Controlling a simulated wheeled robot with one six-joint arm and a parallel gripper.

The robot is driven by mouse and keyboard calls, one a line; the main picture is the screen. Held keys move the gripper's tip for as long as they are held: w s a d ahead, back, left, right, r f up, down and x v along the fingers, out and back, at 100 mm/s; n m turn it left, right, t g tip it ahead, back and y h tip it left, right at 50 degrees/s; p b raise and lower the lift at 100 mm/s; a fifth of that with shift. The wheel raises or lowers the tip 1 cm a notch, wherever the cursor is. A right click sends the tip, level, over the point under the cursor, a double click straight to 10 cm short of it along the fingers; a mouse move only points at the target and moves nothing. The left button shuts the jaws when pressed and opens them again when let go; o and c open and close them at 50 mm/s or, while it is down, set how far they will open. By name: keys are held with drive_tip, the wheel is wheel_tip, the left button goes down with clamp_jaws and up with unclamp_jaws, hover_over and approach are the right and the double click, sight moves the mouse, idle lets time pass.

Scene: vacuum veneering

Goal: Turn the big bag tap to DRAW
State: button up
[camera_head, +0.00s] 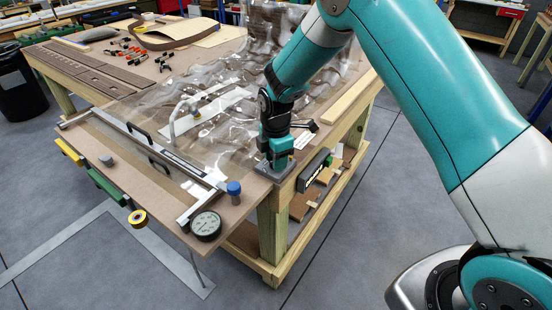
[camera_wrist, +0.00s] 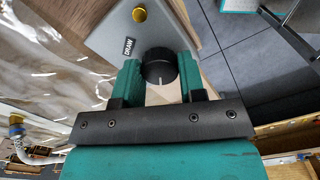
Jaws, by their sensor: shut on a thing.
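The big bag tap is a round black knob (camera_wrist: 158,68) on a grey plate (camera_wrist: 105,38), which also shows at the table corner in the head view (camera_head: 264,168). A white line on the knob points toward the bottom of the wrist view, not at the "DRAW" label (camera_wrist: 128,48) to its upper left. My gripper (camera_wrist: 158,76) is shut on the knob, with one green finger on each side. In the head view my gripper (camera_head: 276,160) points down at the plate and hides the knob. The clear bag (camera_head: 225,110) lies wrinkled over the table.
A round gauge (camera_head: 206,225) and a blue-capped fitting (camera_head: 234,188) sit at the table's front edge. A black box (camera_head: 314,170) is on the table's right side, close to my gripper. A brass fitting (camera_wrist: 139,14) stands on the plate's far side. Grey floor lies right of the table.

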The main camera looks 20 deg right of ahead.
drive_tip(key=m, duration=0.4)
drive_tip(key=shift+b, duration=0.4)
drive_tip(key=m, duration=0.3)
drive_tip(key=shift+m, duration=0.3)
drive_tip(key=m+b, duration=0.1)
drive_tip(key=m, duration=1)
drive_tip(key=shift+m, duration=0.3)
drive_tip(key=shift+m+b, duration=0.35)
drive_tip(key=shift+m, duration=1.55)
drive_tip(key=o, duration=0.9)
drive_tip(key=shift+r, duration=0.1)
